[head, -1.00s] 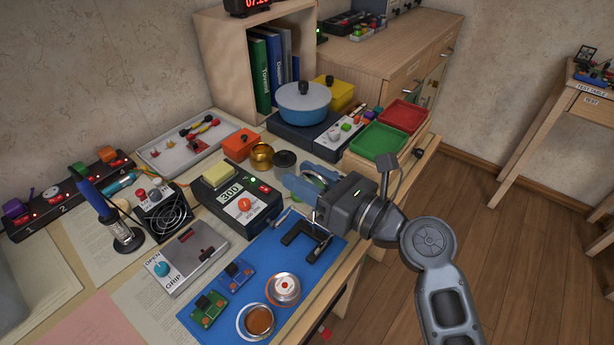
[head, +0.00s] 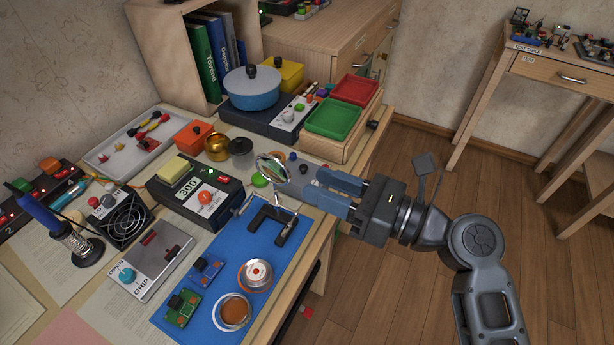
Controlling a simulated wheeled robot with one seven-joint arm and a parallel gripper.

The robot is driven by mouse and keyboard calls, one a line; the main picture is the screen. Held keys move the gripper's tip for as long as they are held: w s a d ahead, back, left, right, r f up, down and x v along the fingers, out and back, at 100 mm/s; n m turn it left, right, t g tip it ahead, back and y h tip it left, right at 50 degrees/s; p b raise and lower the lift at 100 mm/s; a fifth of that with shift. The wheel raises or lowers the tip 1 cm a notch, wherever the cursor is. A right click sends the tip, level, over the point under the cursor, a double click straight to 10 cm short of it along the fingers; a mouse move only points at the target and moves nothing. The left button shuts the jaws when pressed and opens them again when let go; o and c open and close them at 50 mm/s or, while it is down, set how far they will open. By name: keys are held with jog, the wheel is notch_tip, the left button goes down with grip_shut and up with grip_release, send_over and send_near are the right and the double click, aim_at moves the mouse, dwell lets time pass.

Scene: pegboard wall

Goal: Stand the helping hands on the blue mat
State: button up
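The helping hands stand upright at the far end of the blue mat (head: 232,268). Their black U-shaped base (head: 262,217) looks flat on the mat, inside its edges. A thin silver post rises from the base to a round magnifier lens (head: 270,169). My gripper (head: 298,181), with blue fingers, is beside the helping hands on the right, at about lens height. Its fingers look apart, with a gap between them, and nothing shows held. The fingertips overlap the lens and post area in the picture, so I cannot tell whether they touch.
On the mat's near part are a green board (head: 181,307), a blue board (head: 205,267), a round tin (head: 255,275) and an orange-brown dish (head: 232,312). The soldering station (head: 195,188) stands left of the base. Green (head: 333,118) and red (head: 355,89) trays stand behind.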

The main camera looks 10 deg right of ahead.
jog(key=shift+s+d, duration=0.2)
jog(key=s+d+f+n+t+h, duration=0.1)
jog(key=s+d+f+n+h, duration=0.4)
jog(key=s, duration=0.3)
jog(key=s+d+f+n+t+h, duration=0.1)
jog(key=s+d+f+n+h, duration=0.2)
jog(key=s+f+h, duration=0.3)
jog(key=s+d+r+n+t+h, duration=0.1)
jog(key=s+r+n, duration=0.3)
jog(key=s+n, duration=0.5)
jog(key=s+d+r+n+t+h, duration=0.1)
jog(key=s+d+r+n+h, duration=0.1)
jog(key=s+r+n, duration=0.3)
jog(key=s+d+n, duration=0.1)
jog(key=s+n, duration=0.3)
jog(key=n, duration=0.1)
jog(key=shift+s+r+n, duration=0.3)
